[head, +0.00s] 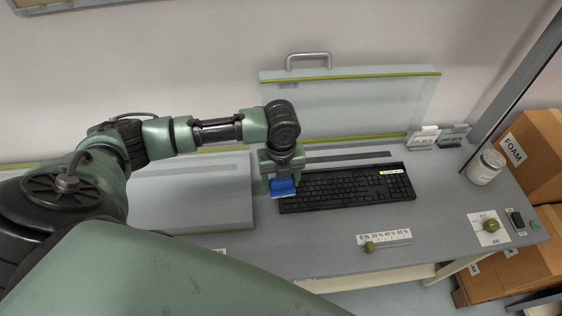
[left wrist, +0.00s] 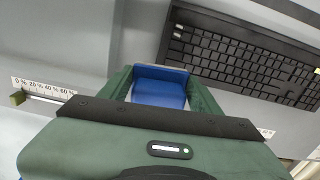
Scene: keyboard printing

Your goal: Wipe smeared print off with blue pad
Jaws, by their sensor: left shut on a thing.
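A black keyboard (head: 345,187) lies on the grey bench, and it fills the upper right of the left wrist view (left wrist: 245,55). My left gripper (head: 282,182) is at the keyboard's left end in the head view. It is shut on a blue pad (head: 283,188), which also shows between the fingers in the left wrist view (left wrist: 159,88). I cannot tell whether the pad touches the keyboard or the bench. A small yellow and white label (head: 391,172) is at the keyboard's upper right. I cannot make out any smeared print on the keys. My right gripper is not in view.
A clear raised lid with a handle (head: 345,105) stands behind the keyboard. A pale flat panel (head: 190,195) lies to its left. Cardboard boxes (head: 535,150) stand beyond.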

